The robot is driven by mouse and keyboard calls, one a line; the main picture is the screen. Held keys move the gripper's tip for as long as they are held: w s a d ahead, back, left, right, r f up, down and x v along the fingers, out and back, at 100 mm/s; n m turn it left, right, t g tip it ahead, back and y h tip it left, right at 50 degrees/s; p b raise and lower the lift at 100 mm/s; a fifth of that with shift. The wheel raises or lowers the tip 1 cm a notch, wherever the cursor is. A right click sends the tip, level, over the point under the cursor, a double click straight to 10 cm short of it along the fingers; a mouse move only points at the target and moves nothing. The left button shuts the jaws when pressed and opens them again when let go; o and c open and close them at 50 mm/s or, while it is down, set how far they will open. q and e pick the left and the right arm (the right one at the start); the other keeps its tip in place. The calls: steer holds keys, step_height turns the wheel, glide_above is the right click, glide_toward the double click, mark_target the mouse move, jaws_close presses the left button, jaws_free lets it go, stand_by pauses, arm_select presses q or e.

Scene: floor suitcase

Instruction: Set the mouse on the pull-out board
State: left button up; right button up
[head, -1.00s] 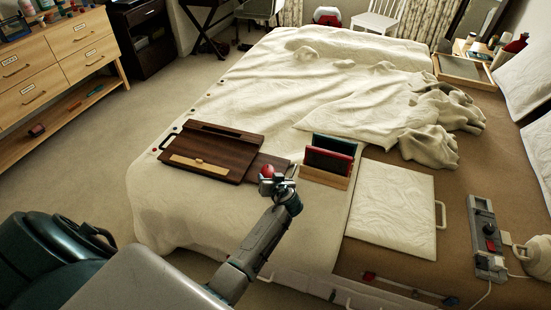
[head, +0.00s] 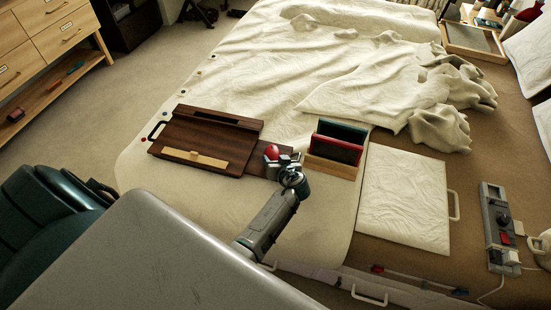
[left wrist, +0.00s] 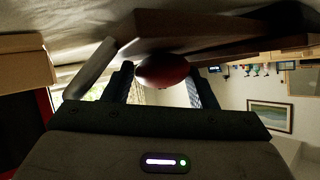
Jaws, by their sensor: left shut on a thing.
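The red mouse (head: 271,152) is in the jaws of my left gripper (head: 280,158). It also shows in the left wrist view as a rounded red shape (left wrist: 162,70) between the two dark fingers. The dark wooden lap desk (head: 212,130) lies on the bed, and its pull-out board (head: 262,168) sticks out on its right side. My gripper and the mouse are over the right part of this board, partly hiding it. In the upside-down wrist view, dark wood lies right against the mouse; I cannot tell whether they touch. My right gripper is not in view.
A wooden holder (head: 331,168) with red and green upright folders stands close right of my gripper. A white quilted pad (head: 404,200) and a grey power strip (head: 498,228) lie farther right. The blanket in front of the desk (head: 200,200) is clear.

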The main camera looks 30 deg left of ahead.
arm_select(q)
steer(key=shift+s+d, duration=0.2)
steer(key=shift+s+d+b, duration=0.1)
steer(key=shift+d+b, duration=0.1)
steer(key=shift+b, duration=0.15)
steer(key=o, duration=0.7)
steer(key=shift+a, duration=0.1)
